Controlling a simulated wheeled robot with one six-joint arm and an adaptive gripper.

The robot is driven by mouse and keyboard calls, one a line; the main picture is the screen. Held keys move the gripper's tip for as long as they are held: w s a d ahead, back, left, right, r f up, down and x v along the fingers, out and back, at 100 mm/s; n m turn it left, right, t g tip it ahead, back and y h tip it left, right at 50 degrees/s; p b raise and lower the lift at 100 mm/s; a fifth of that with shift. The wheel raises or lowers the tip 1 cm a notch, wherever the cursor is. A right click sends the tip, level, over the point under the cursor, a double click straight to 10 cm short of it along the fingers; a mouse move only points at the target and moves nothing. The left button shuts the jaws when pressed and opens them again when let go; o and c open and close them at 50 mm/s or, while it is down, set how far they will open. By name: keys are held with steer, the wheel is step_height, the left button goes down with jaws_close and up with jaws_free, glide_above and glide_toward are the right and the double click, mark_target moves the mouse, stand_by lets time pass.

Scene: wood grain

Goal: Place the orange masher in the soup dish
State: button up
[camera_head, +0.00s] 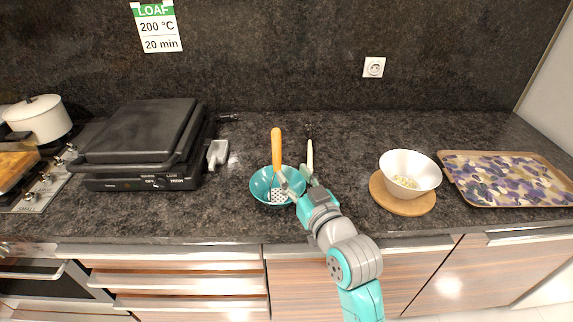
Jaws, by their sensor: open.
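The orange masher (277,150) has an orange handle and a pale perforated head. It stands nearly upright, with its head down inside a teal bowl (258,187), which looks like the soup dish. My gripper (293,182) is at the right side of the bowl, close to the masher. Its fingers are apart, one near the masher's lower shaft and one farther right. I cannot tell whether a finger touches the masher. My gripper and arm hide part of the bowl's right side.
A utensil with a cream handle (310,155) lies just behind my gripper. A white bowl (410,168) stands on a round wooden board (402,207) to the right, beside a patterned tray (510,180). A black grill (140,140) stands left. Counter between grill and teal bowl is mostly clear.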

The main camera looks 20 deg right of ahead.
steer(key=shift+s+d, duration=0.1)
steer(key=shift+s, duration=0.65)
steer(key=s+f+m+g+h, duration=0.1)
steer(key=s+f+g+h, duration=0.1)
steer(key=s+f, duration=1.6)
steer(key=s+g, duration=0.1)
steer(key=s, duration=2.3)
steer(key=shift+a+f, duration=0.35)
steer(key=shift+a, duration=0.05)
